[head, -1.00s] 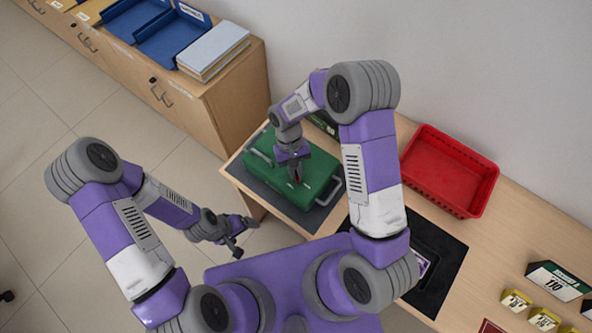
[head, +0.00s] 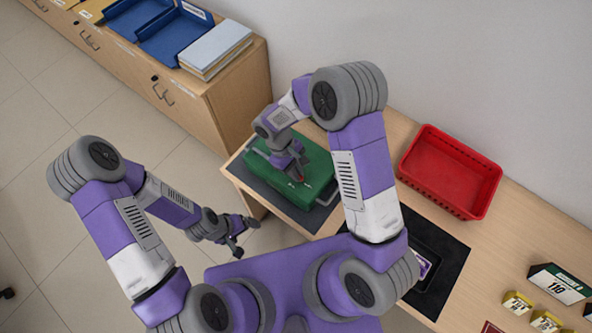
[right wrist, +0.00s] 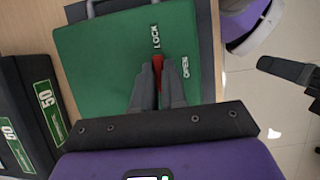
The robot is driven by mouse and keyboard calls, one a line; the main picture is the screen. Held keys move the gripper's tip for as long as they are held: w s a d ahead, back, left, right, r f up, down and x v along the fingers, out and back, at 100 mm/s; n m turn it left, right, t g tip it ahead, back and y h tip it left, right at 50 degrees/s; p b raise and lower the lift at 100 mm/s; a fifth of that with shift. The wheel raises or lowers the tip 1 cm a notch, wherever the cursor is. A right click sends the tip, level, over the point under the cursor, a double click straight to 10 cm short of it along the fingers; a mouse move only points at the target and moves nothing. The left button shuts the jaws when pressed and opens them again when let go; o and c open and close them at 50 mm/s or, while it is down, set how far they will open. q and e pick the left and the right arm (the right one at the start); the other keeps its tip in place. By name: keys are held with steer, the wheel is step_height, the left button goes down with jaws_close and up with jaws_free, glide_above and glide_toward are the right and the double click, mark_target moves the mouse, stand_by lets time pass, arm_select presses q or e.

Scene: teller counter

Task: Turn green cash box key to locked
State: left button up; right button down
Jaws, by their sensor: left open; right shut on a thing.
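The green cash box (head: 318,172) sits on the dark mat at the left end of the counter. It also fills much of the right wrist view (right wrist: 95,65), with white LOCK (right wrist: 155,37) and OPEN (right wrist: 186,67) markings on its lid. My right gripper (right wrist: 158,74) is shut on the red key (right wrist: 157,64), just below LOCK and left of OPEN in that view. The fingers hide most of the key, so its exact pointing is unclear. My left gripper (head: 248,232) is open and empty, off the counter's left end.
A red tray (head: 450,172) stands on the counter to the right. A black tray (head: 438,255) lies nearer me. A wooden cabinet (head: 225,115) stands at the left.

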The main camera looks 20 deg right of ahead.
stand_by(0.4)
steer(key=c, duration=1.2)
jaws_free()
steer(key=shift+r, duration=0.1)
steer(key=v, duration=0.7)
steer(key=shift+a+r+p, duration=0.1)
steer(key=shift+r+p, duration=0.05)
steer(key=shift+p, duration=0.25)
